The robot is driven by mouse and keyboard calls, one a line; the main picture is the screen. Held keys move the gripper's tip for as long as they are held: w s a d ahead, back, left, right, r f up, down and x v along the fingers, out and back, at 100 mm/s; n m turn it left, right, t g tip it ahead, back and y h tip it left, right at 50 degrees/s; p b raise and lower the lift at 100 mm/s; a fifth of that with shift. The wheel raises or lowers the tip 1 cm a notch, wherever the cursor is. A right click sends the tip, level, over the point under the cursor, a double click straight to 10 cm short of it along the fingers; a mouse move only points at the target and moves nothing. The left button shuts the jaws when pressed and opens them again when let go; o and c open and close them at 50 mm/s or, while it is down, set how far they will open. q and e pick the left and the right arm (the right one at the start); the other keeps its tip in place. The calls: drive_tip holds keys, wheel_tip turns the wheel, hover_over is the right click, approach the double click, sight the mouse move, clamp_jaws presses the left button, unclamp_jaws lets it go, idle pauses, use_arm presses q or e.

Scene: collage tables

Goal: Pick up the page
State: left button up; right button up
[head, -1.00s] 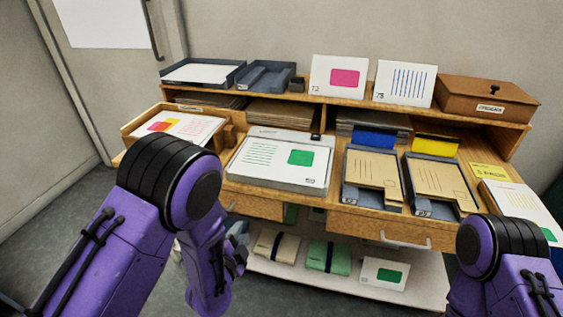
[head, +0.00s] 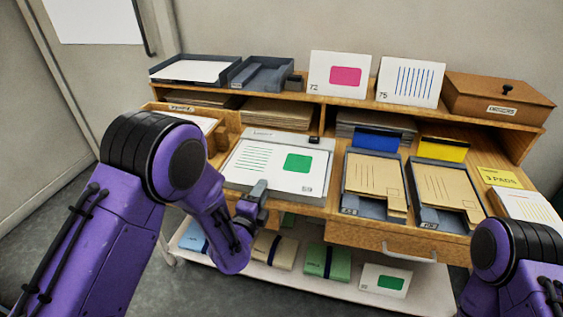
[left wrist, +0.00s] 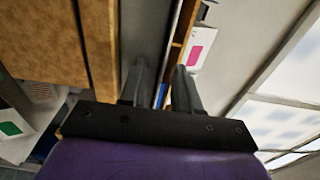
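A white page (head: 262,165) with green lines, a green block and the number 59 lies flat on a grey board with a clip at its top, on the middle of the wooden desk. My left gripper (head: 256,197) is at the front edge of that board, close to the page's lower edge. In the left wrist view, its two fingers (left wrist: 161,85) stand apart with a gap between them, and no page shows between them. Whether the fingers touch the board cannot be told. My right gripper is out of view; only part of my right arm shows.
Trays with tan folders (head: 374,178) stand right of the page. Cards with a pink block (head: 340,74) and blue lines (head: 409,82) stand on the upper shelf beside a brown box (head: 497,99). A lower shelf (head: 330,279) holds books and a card.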

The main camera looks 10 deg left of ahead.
use_arm(q)
drive_tip(key=shift+s+r, duration=0.1)
drive_tip(key=shift+r, duration=0.05)
drive_tip(key=shift+s+d, duration=0.1)
drive_tip(key=c, duration=0.3)
clamp_jaws()
drive_tip(key=shift+d, duration=0.15)
